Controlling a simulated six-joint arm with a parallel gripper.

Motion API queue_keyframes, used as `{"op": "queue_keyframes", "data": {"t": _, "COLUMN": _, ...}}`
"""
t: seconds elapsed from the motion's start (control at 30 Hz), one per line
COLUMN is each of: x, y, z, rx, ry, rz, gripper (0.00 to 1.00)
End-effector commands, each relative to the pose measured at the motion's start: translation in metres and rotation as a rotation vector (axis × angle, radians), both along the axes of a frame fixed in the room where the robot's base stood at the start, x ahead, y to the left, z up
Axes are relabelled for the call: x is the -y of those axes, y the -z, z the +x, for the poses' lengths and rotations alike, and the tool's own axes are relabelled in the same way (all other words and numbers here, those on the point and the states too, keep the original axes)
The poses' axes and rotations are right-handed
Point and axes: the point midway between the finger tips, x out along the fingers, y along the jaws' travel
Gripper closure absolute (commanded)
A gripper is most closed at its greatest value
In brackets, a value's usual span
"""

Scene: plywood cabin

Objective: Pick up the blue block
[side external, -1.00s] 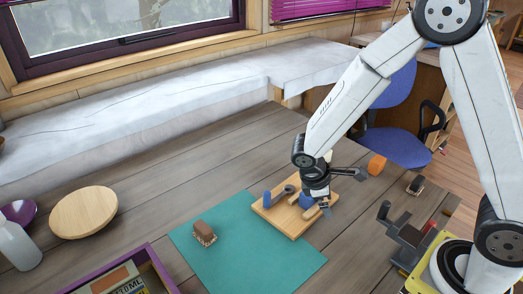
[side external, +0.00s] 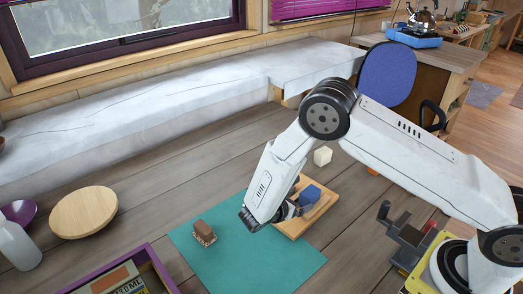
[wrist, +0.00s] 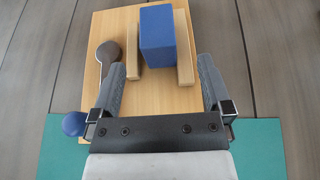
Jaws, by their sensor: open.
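The blue block (wrist: 157,40) stands between two light wooden rails (wrist: 184,48) on a wooden board (wrist: 130,25) in the wrist view. It also shows in the side view (side external: 310,195), just past my gripper. My gripper (wrist: 162,68) is open and empty, with one grey finger on each side of the block's line. The fingertips lie just outside the rails and point toward the board's far edge. In the side view my gripper (side external: 290,209) is low over the board, partly hidden by my arm. I cannot tell its exact height.
A blue round piece (wrist: 74,124) and a dark round-headed piece (wrist: 107,52) are left of my gripper. A brown brush (side external: 204,233) lies on the mat. A white cube (side external: 322,156) is behind the board.

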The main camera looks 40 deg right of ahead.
Motion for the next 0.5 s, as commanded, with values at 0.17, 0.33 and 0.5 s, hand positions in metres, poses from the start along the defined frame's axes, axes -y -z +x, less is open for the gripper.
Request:
{"op": "queue_keyframes", "data": {"t": 0.17, "x": 0.001, "y": 0.001, "z": 0.000, "rx": -0.001, "ry": -0.002, "rz": -0.003, "gripper": 0.00}}
{"op": "queue_keyframes", "data": {"t": 0.33, "x": 0.012, "y": 0.005, "z": 0.001, "rx": -0.002, "ry": -0.001, "rz": -0.003, "gripper": 0.00}}
{"op": "queue_keyframes", "data": {"t": 0.5, "x": 0.023, "y": 0.009, "z": 0.002, "rx": -0.002, "ry": -0.001, "rz": -0.002, "gripper": 0.00}}
